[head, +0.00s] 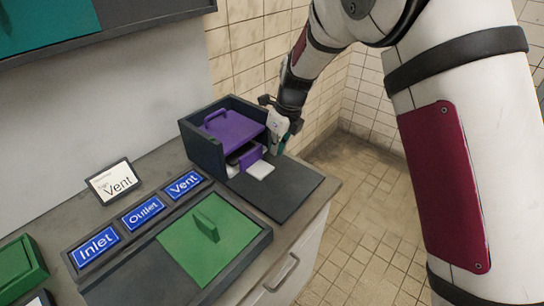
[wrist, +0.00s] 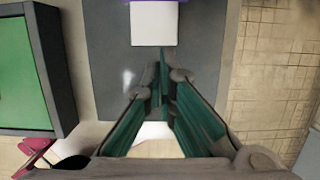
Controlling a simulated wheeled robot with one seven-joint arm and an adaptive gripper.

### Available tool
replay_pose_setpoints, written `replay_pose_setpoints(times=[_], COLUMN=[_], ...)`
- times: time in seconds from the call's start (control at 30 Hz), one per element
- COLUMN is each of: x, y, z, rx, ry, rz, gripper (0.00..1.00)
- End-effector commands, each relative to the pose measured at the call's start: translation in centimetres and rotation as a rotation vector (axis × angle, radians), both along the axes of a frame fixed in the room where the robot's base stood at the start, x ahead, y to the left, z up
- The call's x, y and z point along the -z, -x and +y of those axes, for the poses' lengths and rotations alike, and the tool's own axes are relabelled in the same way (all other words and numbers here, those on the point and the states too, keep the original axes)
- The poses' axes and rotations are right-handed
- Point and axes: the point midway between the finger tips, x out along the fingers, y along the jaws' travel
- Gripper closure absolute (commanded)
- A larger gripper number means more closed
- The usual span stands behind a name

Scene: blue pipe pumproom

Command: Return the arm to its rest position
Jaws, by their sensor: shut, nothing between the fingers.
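My arm reaches down from the top of the head view to my gripper (head: 277,147), at the right side of a dark open box on the counter. In the wrist view the fingers of my gripper (wrist: 162,78) come together at the tips with nothing between them. They are over the dark slab (wrist: 103,62), short of a white block (wrist: 153,24). In the head view the white block (head: 260,170) lies at the box's front, by a purple handle piece (head: 250,156). Whether the fingers touch the box is unclear.
The dark box (head: 203,152) holds a purple lid (head: 233,127). A green panel with a handle (head: 212,240), a Vent card (head: 113,181) and blue Inlet, Outlet and Vent labels (head: 143,213) are on the counter. Tiled floor (head: 365,215) is open at right.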

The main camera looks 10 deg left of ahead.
Motion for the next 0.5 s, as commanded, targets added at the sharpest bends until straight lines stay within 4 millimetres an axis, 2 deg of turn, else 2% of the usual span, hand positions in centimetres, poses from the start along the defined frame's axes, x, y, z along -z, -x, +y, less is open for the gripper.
replay_pose_setpoints(times=[0.13,0.37,0.5], x=[-1.5,-2.0,-4.9], y=[0.2,0.3,1.1], z=[-0.3,-0.4,-2.2], rx=[0.000,0.000,-0.101], ry=[0.000,0.000,0.006], rz=[0.000,0.000,-0.041], gripper=[1.00,1.00,1.00])
